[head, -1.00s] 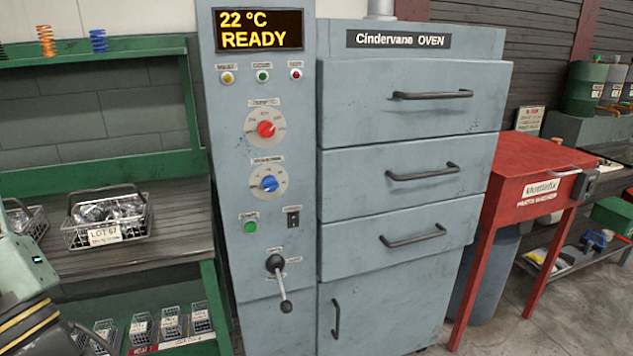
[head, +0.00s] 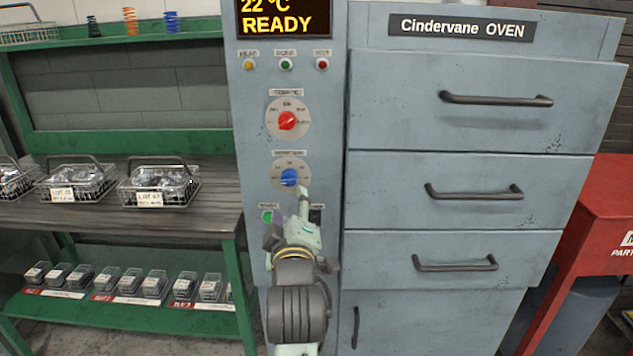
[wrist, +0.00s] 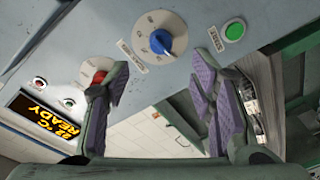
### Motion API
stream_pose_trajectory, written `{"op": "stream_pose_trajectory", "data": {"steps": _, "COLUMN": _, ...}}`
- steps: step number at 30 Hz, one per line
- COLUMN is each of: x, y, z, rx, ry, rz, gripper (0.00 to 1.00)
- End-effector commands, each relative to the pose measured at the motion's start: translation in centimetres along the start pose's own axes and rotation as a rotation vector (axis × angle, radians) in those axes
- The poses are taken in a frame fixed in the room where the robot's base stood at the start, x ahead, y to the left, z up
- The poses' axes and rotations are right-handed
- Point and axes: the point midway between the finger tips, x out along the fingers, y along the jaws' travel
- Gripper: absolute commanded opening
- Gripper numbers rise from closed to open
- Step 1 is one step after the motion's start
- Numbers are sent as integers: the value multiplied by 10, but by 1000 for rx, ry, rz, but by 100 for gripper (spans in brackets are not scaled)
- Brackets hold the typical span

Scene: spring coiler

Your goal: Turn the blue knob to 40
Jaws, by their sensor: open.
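The blue knob (head: 290,177) sits on a pale round dial on the oven's left control panel, below the red knob (head: 287,120). Its dial figures are too small to read surely. In the wrist view the blue knob (wrist: 161,41) shows at the top centre, beyond the fingertips. My gripper (head: 288,212) is in front of the panel just below the blue knob, hiding part of the controls there. In the wrist view my gripper (wrist: 160,76) is open, with purple-padded fingers apart and nothing between them. It does not touch the blue knob as far as I can see.
The display (head: 284,17) reads 22 °C READY. A green button (head: 267,215) is beside my gripper. Oven drawers with protruding handles (head: 474,192) are on the right. A bench with wire baskets (head: 160,184) is on the left. A red parts washer (head: 610,215) stands far right.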

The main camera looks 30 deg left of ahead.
Motion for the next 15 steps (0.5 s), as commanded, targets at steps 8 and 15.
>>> {"op": "stream_pose_trajectory", "data": {"steps": 8, "x": 39, "y": 2, "z": -1, "rx": 1, "ry": -3, "rz": -3, "gripper": 50}}
{"op": "stream_pose_trajectory", "data": {"steps": 15, "x": 83, "y": 2, "z": -2, "rx": 2, "ry": -1, "rz": -2, "gripper": 50}}
